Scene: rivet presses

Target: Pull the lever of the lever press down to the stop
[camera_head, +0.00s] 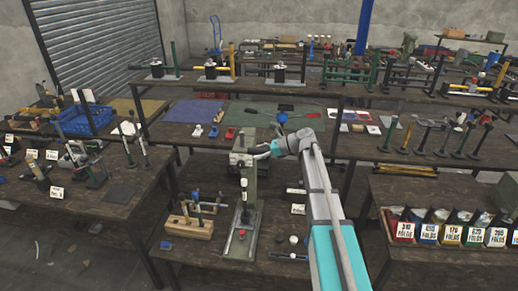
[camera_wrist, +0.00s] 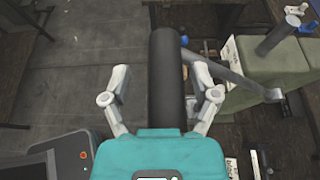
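The lever press (camera_head: 243,215) stands on the low front table in the head view, with a green column and a grey-green head. In the wrist view its green body (camera_wrist: 268,72) shows at the right. A thick black cylinder (camera_wrist: 165,75), apparently the lever's grip, lies between the fingers of my gripper (camera_wrist: 160,72). A grey rod (camera_wrist: 235,78) slopes from beside it toward the green body. The fingers stand apart on both sides of the black cylinder, with gaps visible. In the head view my gripper (camera_head: 264,150) is beside the press head; the handle is mostly hidden there.
A wooden stand with handled tools (camera_head: 188,227) is left of the press. A white label card (camera_head: 298,209) and small loose parts lie right of it. A bench with colored mats and several levers stands behind. Labelled bins (camera_head: 428,232) are at the right.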

